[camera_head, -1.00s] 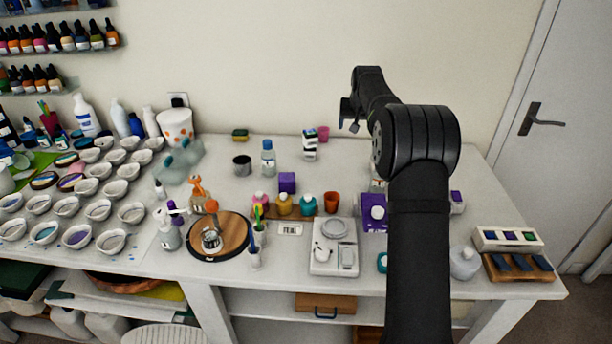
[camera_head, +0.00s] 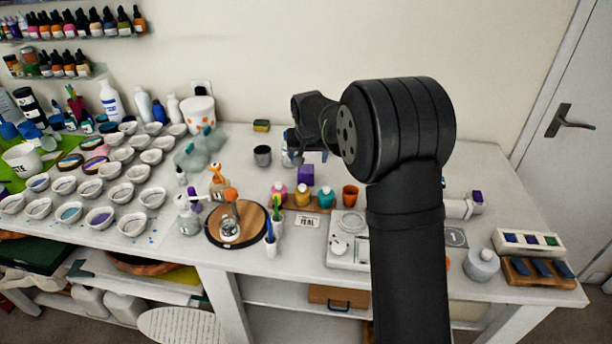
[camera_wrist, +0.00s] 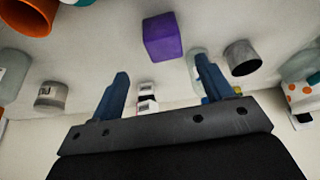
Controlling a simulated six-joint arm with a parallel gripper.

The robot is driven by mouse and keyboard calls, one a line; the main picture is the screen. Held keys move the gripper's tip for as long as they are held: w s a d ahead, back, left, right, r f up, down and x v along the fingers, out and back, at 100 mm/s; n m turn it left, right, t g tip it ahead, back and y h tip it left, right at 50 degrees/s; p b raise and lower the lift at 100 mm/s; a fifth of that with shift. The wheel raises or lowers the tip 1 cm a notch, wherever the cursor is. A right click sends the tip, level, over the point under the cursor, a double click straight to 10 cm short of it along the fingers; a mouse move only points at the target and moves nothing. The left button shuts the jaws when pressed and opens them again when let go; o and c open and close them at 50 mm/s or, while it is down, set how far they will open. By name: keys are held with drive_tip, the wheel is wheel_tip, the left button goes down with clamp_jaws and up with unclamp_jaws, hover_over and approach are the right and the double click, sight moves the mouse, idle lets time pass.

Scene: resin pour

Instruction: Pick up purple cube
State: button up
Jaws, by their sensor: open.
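The purple cube (camera_head: 306,173) sits on the white table, behind a row of small colored bottles and left of an orange cup. In the wrist view the purple cube (camera_wrist: 162,37) shows whole, above the fingertips and about midway between them. My gripper (camera_wrist: 160,84) has its two blue fingers spread, with nothing held between them. In the head view my gripper (camera_head: 306,156) is just behind and above the cube, partly hidden by my own wrist. The fingers look apart from the cube.
Pink, yellow and teal bottles (camera_head: 303,195) stand close in front of the cube, with the orange cup (camera_head: 350,195) to its right. A grey metal cup (camera_head: 262,156) stands to the left. A clear bottle (camera_wrist: 194,62) is near one finger in the wrist view.

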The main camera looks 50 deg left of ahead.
sight(306, 170)
drive_tip(key=x, duration=0.3)
drive_tip(key=shift+a+f, duration=0.1)
drive_tip(key=shift+f, duration=0.1)
drive_tip(key=shift+s+x, duration=0.15)
drive_tip(key=shift+x, duration=1.2)
drive_tip(key=shift+s+x, duration=0.15)
drive_tip(key=shift+x, duration=1.2)
drive_tip(key=shift+c, duration=0.4)
drive_tip(key=c, duration=1.1)
